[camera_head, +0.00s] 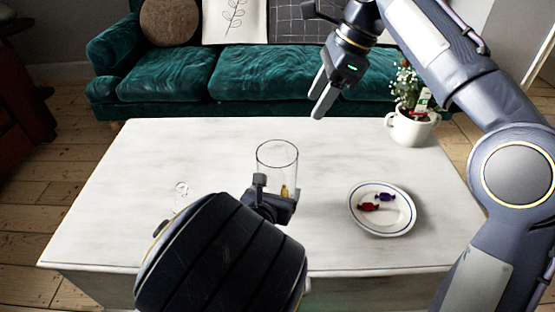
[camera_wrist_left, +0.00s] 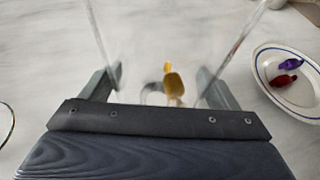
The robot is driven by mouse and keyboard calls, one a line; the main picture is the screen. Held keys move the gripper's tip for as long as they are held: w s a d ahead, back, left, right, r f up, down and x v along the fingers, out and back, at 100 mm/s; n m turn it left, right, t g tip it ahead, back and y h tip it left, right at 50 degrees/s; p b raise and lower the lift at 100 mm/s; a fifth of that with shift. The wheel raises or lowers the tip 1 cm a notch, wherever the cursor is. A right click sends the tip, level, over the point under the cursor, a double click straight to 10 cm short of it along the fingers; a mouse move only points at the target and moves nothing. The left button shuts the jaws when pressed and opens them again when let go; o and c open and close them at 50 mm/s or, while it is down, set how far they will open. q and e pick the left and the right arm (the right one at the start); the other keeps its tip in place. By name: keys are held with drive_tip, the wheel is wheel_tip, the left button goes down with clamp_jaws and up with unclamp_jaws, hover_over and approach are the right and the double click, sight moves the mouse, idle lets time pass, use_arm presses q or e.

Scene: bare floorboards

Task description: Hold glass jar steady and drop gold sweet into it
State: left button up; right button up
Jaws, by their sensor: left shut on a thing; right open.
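The clear glass jar (camera_head: 277,160) stands upright on the white marble-look table. My left gripper (camera_head: 272,192) is shut around the jar from the near side; in the left wrist view the fingers of my left gripper (camera_wrist_left: 160,88) sit on either side of the glass. The gold sweet (camera_head: 284,191) shows inside the jar near its bottom, and it also shows through the glass in the left wrist view (camera_wrist_left: 173,84). My right gripper (camera_head: 320,95) is open and empty, raised beyond the jar and up to its right, with its fingers pointing down.
A white bowl with a blue rim (camera_head: 382,229) holds a red sweet (camera_head: 369,206) and a purple sweet (camera_head: 385,197). A white pot with a plant (camera_head: 410,128) stands at the far right. A small clear glass object (camera_head: 181,188) lies at left. A green sofa (camera_head: 220,80) stands behind the table.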

use_arm(q)
drive_tip(key=o, duration=1.3)
drive_tip(key=v, duration=1.2)
